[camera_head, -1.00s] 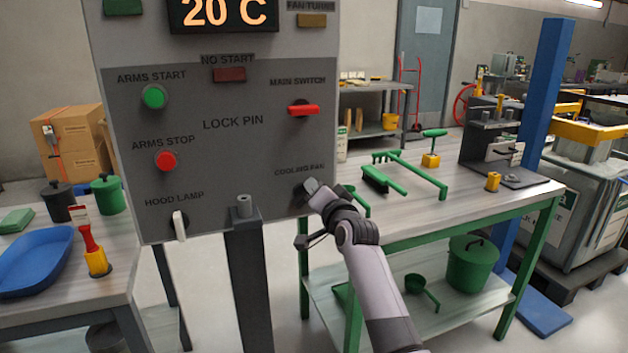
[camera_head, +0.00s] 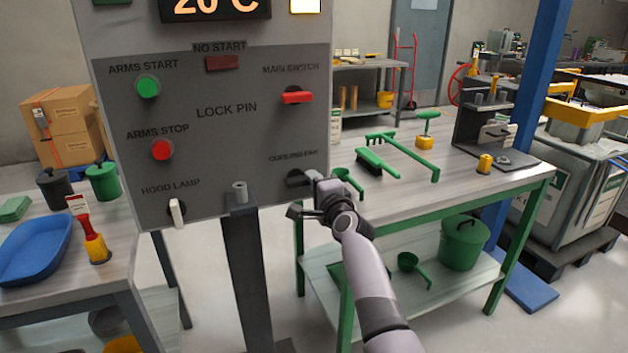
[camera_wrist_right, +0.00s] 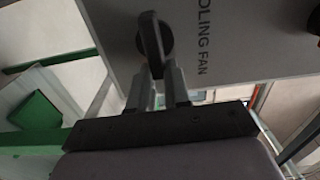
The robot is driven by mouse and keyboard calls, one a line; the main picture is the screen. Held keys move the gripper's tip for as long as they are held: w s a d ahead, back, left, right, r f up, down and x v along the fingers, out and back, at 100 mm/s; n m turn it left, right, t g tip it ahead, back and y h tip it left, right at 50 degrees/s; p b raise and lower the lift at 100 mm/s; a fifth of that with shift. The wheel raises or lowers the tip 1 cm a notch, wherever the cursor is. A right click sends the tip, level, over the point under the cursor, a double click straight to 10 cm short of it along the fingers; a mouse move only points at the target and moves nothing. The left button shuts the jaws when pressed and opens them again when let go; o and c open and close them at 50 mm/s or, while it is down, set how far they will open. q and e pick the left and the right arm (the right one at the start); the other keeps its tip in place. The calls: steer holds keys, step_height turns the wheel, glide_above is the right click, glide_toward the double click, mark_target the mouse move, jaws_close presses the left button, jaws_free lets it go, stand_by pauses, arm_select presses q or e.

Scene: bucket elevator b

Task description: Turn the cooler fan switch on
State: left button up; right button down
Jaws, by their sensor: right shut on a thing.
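The cooling fan switch, a dark rotary knob (camera_head: 296,178), sits at the lower right of the grey control panel (camera_head: 215,150), under its label. It also shows at the top of the right wrist view (camera_wrist_right: 152,38). My right gripper (camera_head: 311,181) is at this knob, its fingers shut on it; in the right wrist view the fingertips (camera_wrist_right: 158,75) reach the knob's lower end. The gripper partly hides the knob in the head view. A lamp (camera_head: 305,5) at the panel's top right glows bright yellow-white. My left gripper is not in view.
A red main switch (camera_head: 297,97) is above the knob, and a white hood lamp switch (camera_head: 177,212) is at the panel's lower left. A green-framed workbench (camera_head: 450,205) with green tools stands close to the right of my gripper.

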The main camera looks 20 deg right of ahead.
steer(key=shift+r, duration=0.2)
stand_by(0.4)
steer(key=c, duration=1.1)
jaws_free()
steer(key=shift+w+f, duration=0.1)
steer(key=shift+f, duration=0.1)
